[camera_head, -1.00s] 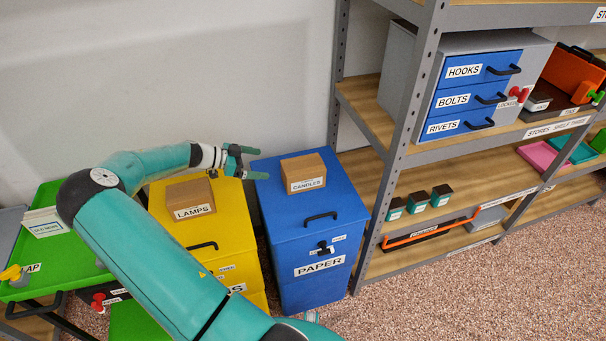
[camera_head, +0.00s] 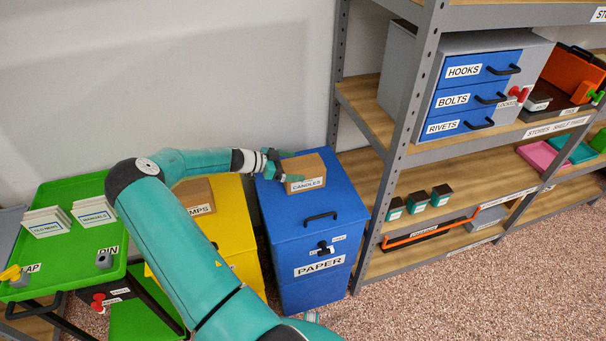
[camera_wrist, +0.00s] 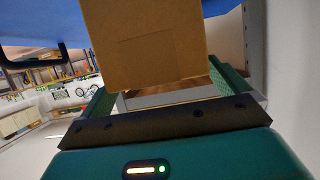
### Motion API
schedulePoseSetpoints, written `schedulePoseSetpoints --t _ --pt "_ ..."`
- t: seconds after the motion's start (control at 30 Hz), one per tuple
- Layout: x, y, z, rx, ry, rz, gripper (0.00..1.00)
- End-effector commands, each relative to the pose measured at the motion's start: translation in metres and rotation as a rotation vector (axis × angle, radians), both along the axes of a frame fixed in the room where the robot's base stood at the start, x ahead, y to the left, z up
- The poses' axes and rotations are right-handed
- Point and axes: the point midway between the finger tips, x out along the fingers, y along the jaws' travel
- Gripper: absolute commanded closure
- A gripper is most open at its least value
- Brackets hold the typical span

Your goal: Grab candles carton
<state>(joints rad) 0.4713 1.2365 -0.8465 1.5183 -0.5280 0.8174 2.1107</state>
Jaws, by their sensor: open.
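The candles carton (camera_head: 305,172) is a brown box with a white CANDLES label. It sits on top of the blue PAPER cabinet (camera_head: 310,225). My gripper (camera_head: 279,168) is at the carton's left side, with its teal fingers spread. In the wrist view the carton (camera_wrist: 145,45) fills the upper middle, in front of and partly between the two fingers of my gripper (camera_wrist: 168,88). Whether the fingers touch it I cannot tell.
A brown lamps carton (camera_head: 197,196) stands on the yellow cabinet (camera_head: 235,225), partly behind my arm. Steel shelving (camera_head: 408,130) rises close to the right of the blue cabinet. A green tray (camera_head: 70,250) with card stacks lies at left. The wall is behind.

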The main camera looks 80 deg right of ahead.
Motion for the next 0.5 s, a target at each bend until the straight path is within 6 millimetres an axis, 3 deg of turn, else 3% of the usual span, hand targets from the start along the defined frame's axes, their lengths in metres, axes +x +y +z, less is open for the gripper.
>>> schedulePoseSetpoints --t 0.13,0.37,0.5 --pt "-0.0151 -0.0089 -0.0071 0.000 0.000 -0.001 0.00" --pt "-0.0159 -0.0097 -0.0078 0.000 0.000 0.001 0.00" --pt "-0.0159 -0.0096 -0.0077 0.001 0.000 0.000 0.28"
